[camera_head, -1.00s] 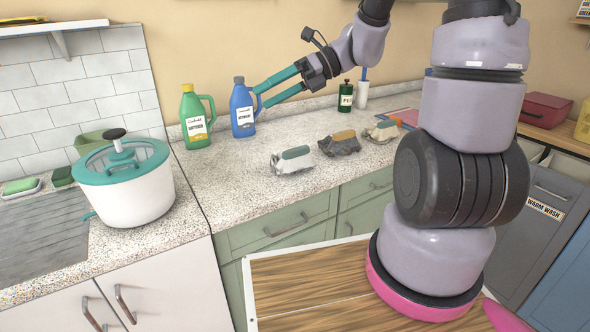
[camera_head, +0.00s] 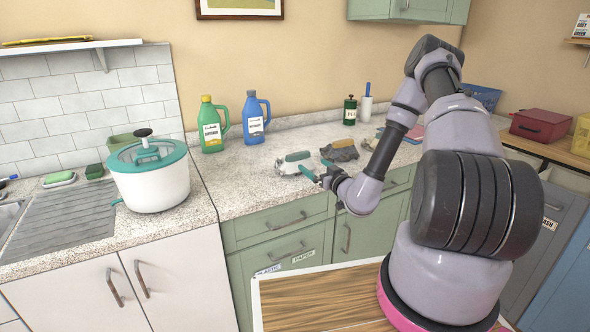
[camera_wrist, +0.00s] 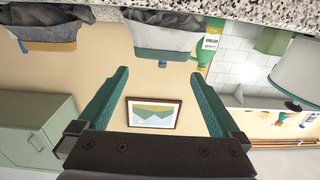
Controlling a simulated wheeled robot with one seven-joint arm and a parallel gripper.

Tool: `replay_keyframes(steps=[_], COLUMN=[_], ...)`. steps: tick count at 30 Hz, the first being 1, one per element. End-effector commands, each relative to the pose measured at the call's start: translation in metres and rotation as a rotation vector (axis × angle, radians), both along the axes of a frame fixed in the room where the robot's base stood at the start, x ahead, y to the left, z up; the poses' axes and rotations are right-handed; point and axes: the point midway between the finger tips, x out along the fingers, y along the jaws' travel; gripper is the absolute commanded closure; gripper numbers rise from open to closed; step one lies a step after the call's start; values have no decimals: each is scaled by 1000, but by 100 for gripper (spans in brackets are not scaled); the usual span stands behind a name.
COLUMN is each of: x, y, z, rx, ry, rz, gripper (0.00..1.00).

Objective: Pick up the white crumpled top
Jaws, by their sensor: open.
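A white crumpled top (camera_head: 285,168) lies on the counter, with a green block-like piece (camera_head: 298,156) along its upper side. In the upside-down wrist view the white top (camera_wrist: 165,38) is just past my fingertips, its green part facing them. My gripper (camera_head: 316,170) is open and empty, level with the counter's front, just right of the white top. In the wrist view the teal fingers of my gripper (camera_wrist: 160,74) are spread wide, with nothing between them.
A dark grey crumpled cloth (camera_head: 343,154) with a yellow piece lies behind right; another crumpled item (camera_head: 370,143) is partly behind my arm. A green bottle (camera_head: 210,128), blue bottle (camera_head: 253,120) and white pot (camera_head: 152,185) stand left. The counter between pot and white top is clear.

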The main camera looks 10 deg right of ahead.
Motion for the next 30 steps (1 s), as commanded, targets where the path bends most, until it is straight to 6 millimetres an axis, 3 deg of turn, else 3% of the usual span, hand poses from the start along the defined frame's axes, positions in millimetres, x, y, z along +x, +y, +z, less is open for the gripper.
replay_keyframes(steps=[9,16,24,30], x=[43,59,94,100], y=[15,22,36,38], z=[-2,-4,-10,-10], rx=[6,5,3,5], ry=[2,3,1,3], rz=[-4,-2,-3,-3], gripper=[0,0,0,0])
